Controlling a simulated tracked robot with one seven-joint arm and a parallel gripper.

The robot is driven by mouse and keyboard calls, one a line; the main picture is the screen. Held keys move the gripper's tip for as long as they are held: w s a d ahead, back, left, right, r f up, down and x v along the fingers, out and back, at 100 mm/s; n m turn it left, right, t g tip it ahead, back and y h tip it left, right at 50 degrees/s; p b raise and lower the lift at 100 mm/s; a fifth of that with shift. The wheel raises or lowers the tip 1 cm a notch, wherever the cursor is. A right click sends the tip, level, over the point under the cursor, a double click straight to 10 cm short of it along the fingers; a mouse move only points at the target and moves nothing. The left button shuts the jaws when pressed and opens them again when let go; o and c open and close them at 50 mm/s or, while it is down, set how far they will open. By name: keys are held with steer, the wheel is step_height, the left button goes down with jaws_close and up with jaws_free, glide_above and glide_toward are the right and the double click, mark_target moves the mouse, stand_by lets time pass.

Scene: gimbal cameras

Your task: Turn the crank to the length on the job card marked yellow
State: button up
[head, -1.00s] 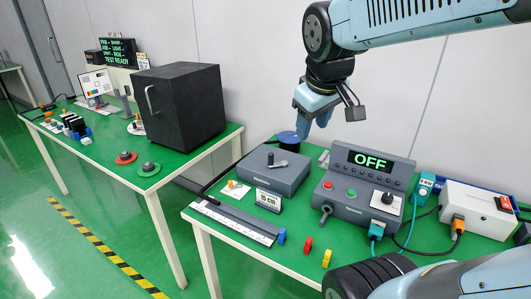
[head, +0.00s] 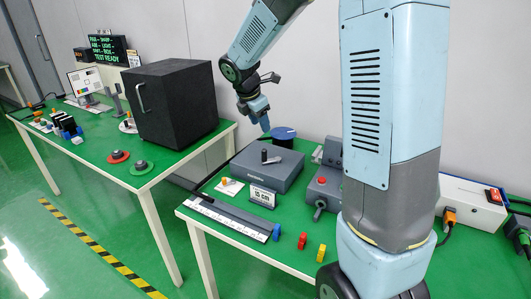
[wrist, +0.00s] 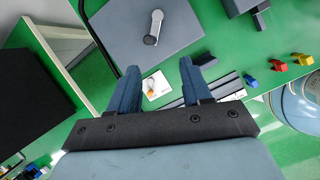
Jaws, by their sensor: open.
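In the wrist view the crank (wrist: 154,28) lies beyond my fingertips. A small framed panel (head: 262,195) in front of the box shows a figure in cm, too small to read surely. A white card (head: 229,187) with an orange-yellow piece on it lies left of the panel; I cannot tell whether it is the job card.
A long grey rail with a white scale (head: 228,217) lies along the front edge. Blue, red (head: 302,240) and yellow (head: 321,253) pieces lie right of it. A black cabinet (head: 178,100) stands left.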

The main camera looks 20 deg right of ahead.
mark_target(264, 149)
steer(key=w+d+f+n, duration=0.1)
steer(key=w+f, duration=0.1)
steer(key=f, duration=0.3)
steer(key=w+d+f, duration=0.1)
steer(key=w+f, duration=0.1)
steer(key=f, duration=0.3)
steer(key=w+d+f+n, duration=0.1)
steer(key=w+f, duration=0.1)
steer(key=f, duration=0.4)
steer(key=shift+d+n, duration=0.15)
steer(key=shift+n, duration=0.15)
jaws_close()
steer(key=shift+d, duration=0.15)
